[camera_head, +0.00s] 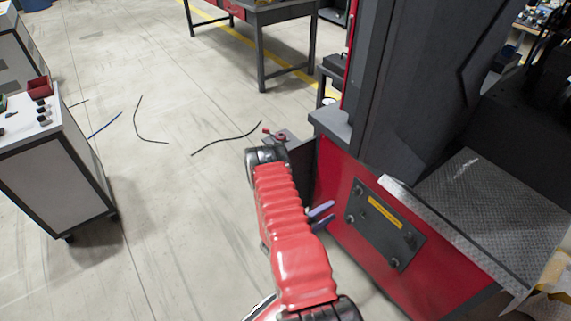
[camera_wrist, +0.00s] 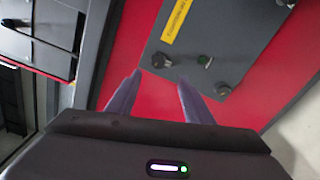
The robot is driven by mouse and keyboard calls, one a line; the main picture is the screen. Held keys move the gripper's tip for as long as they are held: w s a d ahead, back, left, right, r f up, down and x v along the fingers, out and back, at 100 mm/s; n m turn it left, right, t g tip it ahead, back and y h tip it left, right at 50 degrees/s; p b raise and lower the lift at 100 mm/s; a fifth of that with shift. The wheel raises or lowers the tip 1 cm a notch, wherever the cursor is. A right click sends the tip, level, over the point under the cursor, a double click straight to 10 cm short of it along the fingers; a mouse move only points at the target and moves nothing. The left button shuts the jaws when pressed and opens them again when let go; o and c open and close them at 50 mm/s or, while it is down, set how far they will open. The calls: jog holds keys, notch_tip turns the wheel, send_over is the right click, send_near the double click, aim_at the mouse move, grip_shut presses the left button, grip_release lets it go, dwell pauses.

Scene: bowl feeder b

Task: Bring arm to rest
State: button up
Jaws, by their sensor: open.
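My gripper (camera_head: 322,216) is at the end of my red arm in the head view, beside the red side of a machine (camera_head: 335,180). Its two purple-grey fingers point right toward a dark panel (camera_head: 385,222) with a yellow label and several knobs. In the wrist view the fingers of my gripper (camera_wrist: 160,95) stand apart with nothing between them. The panel (camera_wrist: 215,40) lies beyond the fingertips, and the red machine face (camera_wrist: 120,60) fills much of the picture. I cannot tell the exact gap between fingertips and panel.
Dark cables (camera_head: 225,138) lie on the floor. A dark-framed table (camera_head: 262,50) stands at the back. The floor between cabinet and machine is otherwise open.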

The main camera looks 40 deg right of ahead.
dwell(0.3)
jog(key=s+a+f+n+g+y, duration=0.2)
jog(key=s+a+g+y, duration=0.15)
jog(key=s, duration=0.45)
jog(key=s+a+r+m+g+y, duration=0.2)
jog(key=s+a+r+g+y, duration=0.15)
jog(key=r, duration=0.25)
jog(key=w+a+r+m+t+y, duration=0.1)
jog(key=w+a+r+t+y, duration=0.4)
jog(key=a+r, duration=0.8)
jog(key=w+a+r+m+t+y, duration=0.2)
jog(key=w+a+r+y, duration=0.3)
jog(key=a+r, duration=0.85)
jog(key=a+r+t, duration=0.4)
jog(key=a+r, duration=0.1)
jog(key=r, duration=0.4)
jog(key=a+r+n+t, duration=0.1)
jog(key=a+r+t, duration=0.3)
jog(key=a+r, duration=0.2)
notch_tip(320, 180, up, 3)
jog(key=shift+f+n+y, duration=0.15)
jog(key=shift+n+y, duration=0.15)
jog(key=shift+y, duration=0.1)
